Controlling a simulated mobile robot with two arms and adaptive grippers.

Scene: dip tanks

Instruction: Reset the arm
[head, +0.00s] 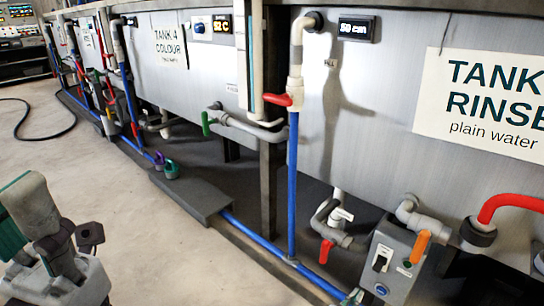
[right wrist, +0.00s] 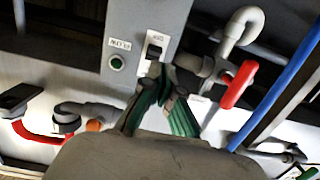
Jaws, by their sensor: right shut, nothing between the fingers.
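My right gripper (right wrist: 158,90) shows in the right wrist view. Its green-padded fingers are shut with nothing between them and point at a grey control box (right wrist: 168,18). The fingertips look close to the box's black switch (right wrist: 153,52); whether they touch it I cannot tell. In the head view only a small tip of my right gripper (head: 353,297) shows at the bottom edge, beside the control box (head: 408,284). Grey and green parts at the lower left appear to be my left arm and gripper (head: 35,215); the jaw opening is unclear.
A red valve handle (right wrist: 238,85) and a blue pipe (right wrist: 283,85) stand right of the fingers in the wrist view. An orange handle (head: 420,246) and red hose (head: 510,206) are near the box. Clear floor (head: 150,240) lies at left.

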